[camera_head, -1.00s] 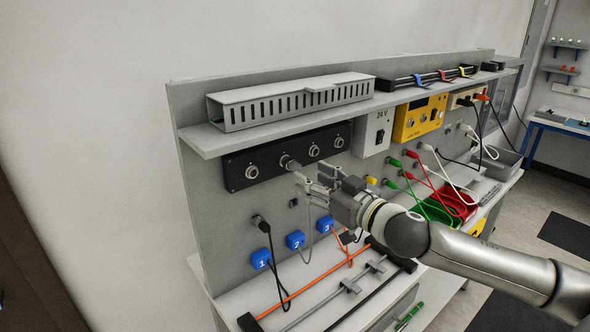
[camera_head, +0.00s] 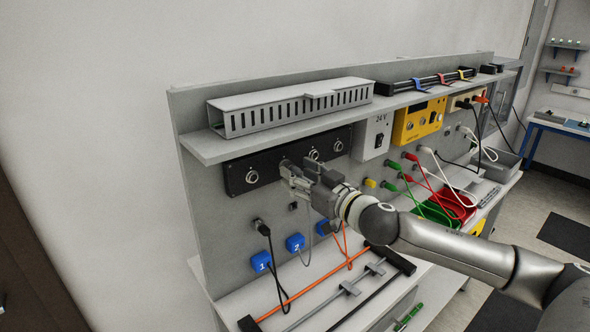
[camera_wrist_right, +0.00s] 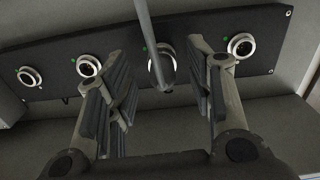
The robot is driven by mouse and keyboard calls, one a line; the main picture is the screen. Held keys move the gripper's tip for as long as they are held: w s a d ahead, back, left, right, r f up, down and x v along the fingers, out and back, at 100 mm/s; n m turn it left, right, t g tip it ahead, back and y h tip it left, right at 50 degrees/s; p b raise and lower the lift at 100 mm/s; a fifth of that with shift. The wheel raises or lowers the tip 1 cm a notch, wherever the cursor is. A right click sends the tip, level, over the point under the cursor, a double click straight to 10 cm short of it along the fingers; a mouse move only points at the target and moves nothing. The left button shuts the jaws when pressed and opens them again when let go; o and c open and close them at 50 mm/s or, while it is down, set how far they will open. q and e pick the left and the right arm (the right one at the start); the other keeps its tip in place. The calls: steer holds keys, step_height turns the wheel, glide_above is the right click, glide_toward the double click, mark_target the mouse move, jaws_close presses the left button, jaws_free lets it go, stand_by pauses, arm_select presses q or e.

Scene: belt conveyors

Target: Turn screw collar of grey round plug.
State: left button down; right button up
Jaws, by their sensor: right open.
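The black socket panel (camera_head: 238,180) has several round sockets in a row. The grey round plug (camera_wrist_right: 160,68) is in one of them in the right wrist view, with a pale ring around it and a grey cable (camera_wrist_right: 148,30) running from it to the top edge. In the head view my right gripper hides the plug. My right gripper (camera_head: 288,173) is open in front of the panel. In the right wrist view its fingers (camera_wrist_right: 155,78) stand on either side of the plug, apart from it. My left gripper is not in view.
A shelf with a slotted grey duct (camera_head: 290,108) juts out above the panel. Blue numbered blocks (camera_head: 261,261) and a hanging black cable sit below. A 24 V box (camera_head: 374,136), a yellow device (camera_head: 420,119) and coloured leads are to the right.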

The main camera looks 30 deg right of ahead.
steer(key=shift+w+a+p, duration=0.15)
steer(key=shift+w+p, duration=0.25)
steer(key=shift+w, duration=0.5)
steer(key=c, duration=1)
steer(key=shift+c, duration=0.2)
